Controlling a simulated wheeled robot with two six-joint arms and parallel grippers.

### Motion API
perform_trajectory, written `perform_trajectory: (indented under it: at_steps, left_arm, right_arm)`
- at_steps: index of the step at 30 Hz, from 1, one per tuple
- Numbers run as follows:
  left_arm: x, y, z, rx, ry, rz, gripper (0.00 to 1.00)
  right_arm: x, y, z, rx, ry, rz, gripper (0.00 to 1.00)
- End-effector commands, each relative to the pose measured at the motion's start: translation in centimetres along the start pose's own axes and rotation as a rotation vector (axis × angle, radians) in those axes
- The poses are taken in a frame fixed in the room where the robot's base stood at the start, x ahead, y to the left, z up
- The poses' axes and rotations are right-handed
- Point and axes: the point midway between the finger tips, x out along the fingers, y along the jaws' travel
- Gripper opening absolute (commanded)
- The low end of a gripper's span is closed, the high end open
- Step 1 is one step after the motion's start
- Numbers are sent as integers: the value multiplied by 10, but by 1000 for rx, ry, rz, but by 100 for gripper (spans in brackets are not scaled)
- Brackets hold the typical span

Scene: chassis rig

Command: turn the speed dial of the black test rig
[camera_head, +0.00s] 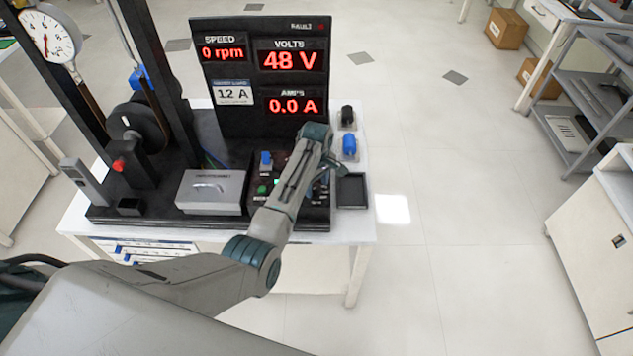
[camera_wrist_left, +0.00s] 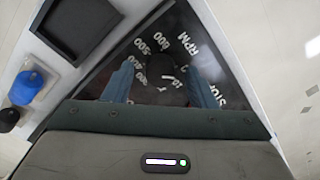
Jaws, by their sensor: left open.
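The black test rig (camera_head: 225,120) stands on a white bench, and its display reads 0 rpm, 48 V and 0.0 A. The speed dial (camera_wrist_left: 167,79) is a dark round knob in the left wrist view, ringed by white marks including RPM, STOP, 500 and 600. My left gripper (camera_wrist_left: 161,90) is open, with one blue-grey finger on each side of the dial. I cannot tell whether the fingers touch it. In the head view my left arm covers the dial and most of the gripper. My right gripper is not in view.
A grey metal box (camera_head: 212,192) and a blue-capped switch (camera_head: 266,159) are left of my wrist. A blue object (camera_head: 349,146) and a black object (camera_head: 347,116) stand on the bench to the right, near a dark tray (camera_head: 352,191). Open floor lies right of the bench.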

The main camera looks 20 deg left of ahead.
Motion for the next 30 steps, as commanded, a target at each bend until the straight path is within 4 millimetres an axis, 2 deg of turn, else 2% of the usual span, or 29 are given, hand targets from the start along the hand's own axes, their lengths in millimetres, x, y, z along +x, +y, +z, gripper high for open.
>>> perform_trajectory:
  at_steps: [7,12,14,23,30]
  left_arm:
    - [1,0,0,0,0,0,50]
    - [1,0,0,0,0,0,16]
    - [1,0,0,0,0,0,7]
    - [0,0,0,32,0,0,7]
    - [0,0,0,161,0,0,7]
  right_arm:
    - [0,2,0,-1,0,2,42]
    - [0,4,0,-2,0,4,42]
    - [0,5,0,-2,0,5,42]
    - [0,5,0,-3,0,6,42]
    - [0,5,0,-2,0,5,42]
